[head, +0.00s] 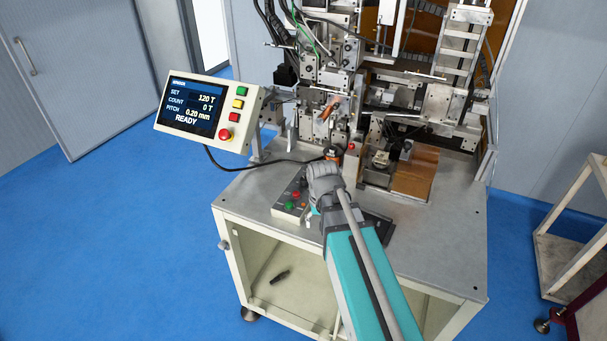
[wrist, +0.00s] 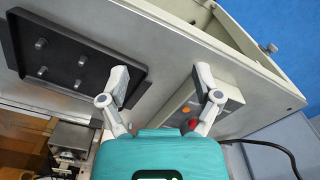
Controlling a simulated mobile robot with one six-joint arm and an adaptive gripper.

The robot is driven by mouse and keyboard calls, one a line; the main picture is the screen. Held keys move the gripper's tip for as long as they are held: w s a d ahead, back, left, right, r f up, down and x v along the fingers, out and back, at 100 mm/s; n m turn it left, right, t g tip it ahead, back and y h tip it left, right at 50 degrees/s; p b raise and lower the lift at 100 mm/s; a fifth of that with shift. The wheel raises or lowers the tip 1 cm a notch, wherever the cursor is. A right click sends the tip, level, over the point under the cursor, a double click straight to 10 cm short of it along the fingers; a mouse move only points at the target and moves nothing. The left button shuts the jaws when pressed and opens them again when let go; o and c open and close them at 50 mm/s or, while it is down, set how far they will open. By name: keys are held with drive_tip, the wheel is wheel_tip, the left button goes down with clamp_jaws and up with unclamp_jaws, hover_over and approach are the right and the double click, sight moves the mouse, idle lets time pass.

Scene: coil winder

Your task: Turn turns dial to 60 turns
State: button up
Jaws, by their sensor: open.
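The display panel (head: 191,106) at the left reads SET 120 T, COUNT 0 T, PITCH 0.20 mm and READY. A small control box (head: 286,212) with green and red buttons sits on the machine table's front left. It also shows in the wrist view (wrist: 176,108), partly behind my right finger. I cannot make out the turns dial for certain in either view. My gripper (wrist: 161,82) is open and empty, its fingers spread above the table between the control box and a black tray. In the head view my arm hides most of the gripper.
The black tray (wrist: 25,61) with several short pegs lies beside the control box. The coil winder (head: 325,75) rises behind my arm. A black cable (head: 225,166) runs from the display panel across the table. A shelf cart (head: 570,235) stands at the right; blue floor is clear at left.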

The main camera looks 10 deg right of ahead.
sight(304, 179)
drive_tip(key=w+r+m+p, duration=0.3)
drive_tip(key=w+r+p, duration=0.2)
drive_tip(key=w, duration=0.6)
drive_tip(key=w+r+m+p, duration=0.2)
drive_tip(key=w+r+p, duration=0.3)
drive_tip(key=w, duration=0.7)
drive_tip(key=shift+w+r+m, duration=0.25)
drive_tip(key=shift+r+m, duration=0.15)
drive_tip(key=shift+r, duration=0.15)
drive_tip(key=shift+a+f, duration=0.1)
drive_tip(key=shift+f, duration=0.15)
wheel_tip(304, 179, down, 13)
drive_tip(key=b, duration=1.3)
drive_tip(key=shift+f+b, duration=0.15)
drive_tip(key=shift+b, duration=0.2)
drive_tip(key=shift+c, duration=0.2)
